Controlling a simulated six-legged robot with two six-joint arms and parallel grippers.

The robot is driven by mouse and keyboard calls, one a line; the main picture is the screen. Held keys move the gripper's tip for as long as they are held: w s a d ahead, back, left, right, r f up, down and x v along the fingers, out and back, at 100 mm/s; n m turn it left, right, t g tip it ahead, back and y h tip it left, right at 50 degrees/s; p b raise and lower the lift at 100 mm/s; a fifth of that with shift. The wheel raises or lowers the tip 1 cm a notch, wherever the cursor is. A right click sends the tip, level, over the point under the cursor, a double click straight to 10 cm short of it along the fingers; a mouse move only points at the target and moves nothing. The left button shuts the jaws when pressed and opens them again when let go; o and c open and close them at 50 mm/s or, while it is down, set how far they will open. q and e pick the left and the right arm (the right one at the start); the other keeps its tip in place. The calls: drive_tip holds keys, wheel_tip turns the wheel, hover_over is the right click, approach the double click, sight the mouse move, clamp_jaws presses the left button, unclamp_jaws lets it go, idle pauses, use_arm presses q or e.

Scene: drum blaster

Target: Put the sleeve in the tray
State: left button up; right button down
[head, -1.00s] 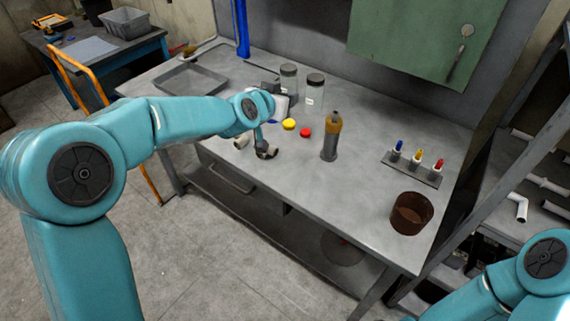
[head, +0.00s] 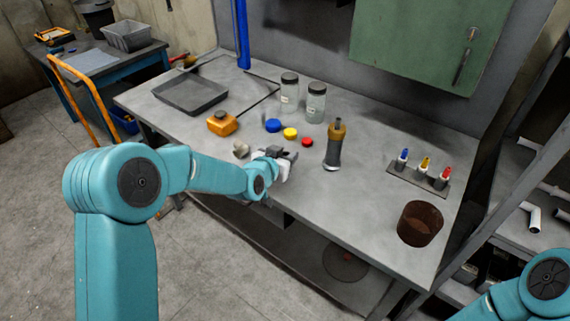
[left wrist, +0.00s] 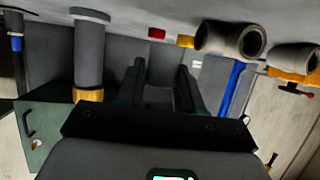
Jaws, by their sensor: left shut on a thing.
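The tray (head: 190,95) is shallow and dark grey and lies at the back left of the bench, empty. My left gripper (head: 282,153) is over the front of the bench, right of a pale pipe piece (head: 241,149). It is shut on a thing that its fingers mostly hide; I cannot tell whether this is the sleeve. The left wrist view shows the gripper's two dark fingers (left wrist: 162,82), with grey between them. That view also shows two hollow pipe pieces, one with two openings (left wrist: 232,38) and one nearer the edge (left wrist: 294,57). My right gripper is out of view.
Blue (head: 273,125), yellow (head: 290,133) and red (head: 307,142) caps lie near an orange box (head: 222,122). Two jars (head: 315,102) stand behind. A rusty can (head: 415,223) is at the front right.

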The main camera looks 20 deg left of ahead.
use_arm(q)
wheel_tip(320, 180, down, 3)
drive_tip(key=shift+f+b, duration=0.1)
drive_tip(key=shift+b, duration=0.2)
drive_tip(key=o, duration=1.1)
